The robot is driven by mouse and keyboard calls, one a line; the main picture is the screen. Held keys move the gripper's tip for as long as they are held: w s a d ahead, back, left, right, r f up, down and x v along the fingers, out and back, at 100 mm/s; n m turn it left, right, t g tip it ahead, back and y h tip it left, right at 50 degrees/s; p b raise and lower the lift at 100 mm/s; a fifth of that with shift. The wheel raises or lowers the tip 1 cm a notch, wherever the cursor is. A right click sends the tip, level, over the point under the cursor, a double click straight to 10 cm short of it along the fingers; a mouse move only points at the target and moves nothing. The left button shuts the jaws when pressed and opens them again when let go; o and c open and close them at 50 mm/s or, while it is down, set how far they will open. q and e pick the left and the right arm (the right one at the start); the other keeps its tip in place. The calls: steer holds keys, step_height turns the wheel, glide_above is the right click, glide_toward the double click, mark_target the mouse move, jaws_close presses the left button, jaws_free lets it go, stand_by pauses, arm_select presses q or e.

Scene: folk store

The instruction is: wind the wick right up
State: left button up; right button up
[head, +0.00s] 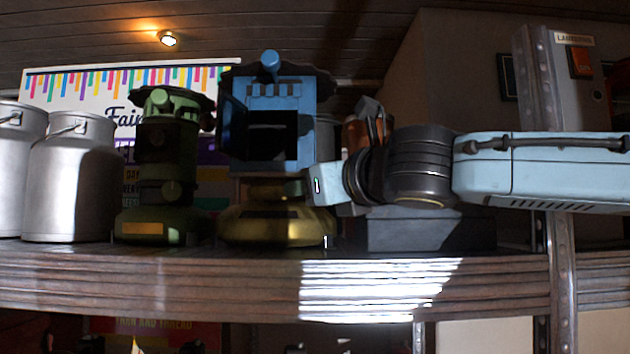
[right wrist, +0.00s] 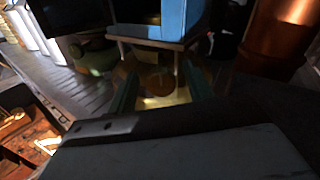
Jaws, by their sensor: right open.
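A blue stove (head: 268,115) with a brass base (head: 265,228) stands upright on the shelf. My right gripper (head: 302,188) reaches in from the right at the narrow part between the blue body and the brass base. In the right wrist view, its two fingers (right wrist: 160,85) are apart, with brass parts (right wrist: 165,102) of the stove in the dark beyond and between them. The blue body (right wrist: 172,18) shows above. I cannot make out the wick knob clearly, or whether a finger touches it. My left gripper is not in view.
A green stove (head: 165,165) stands close to the left of the blue one, with milk cans (head: 72,180) further left. A dark box (head: 425,232) lies beneath my right arm. A copper-coloured vessel (right wrist: 285,35) is at the right in the wrist view. The shelf's front edge (head: 200,285) is bare.

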steer(key=shift+w+a, duration=0.1)
steer(key=shift+w, duration=0.1)
steer(key=c, duration=1)
steer(key=shift+o, duration=0.2)
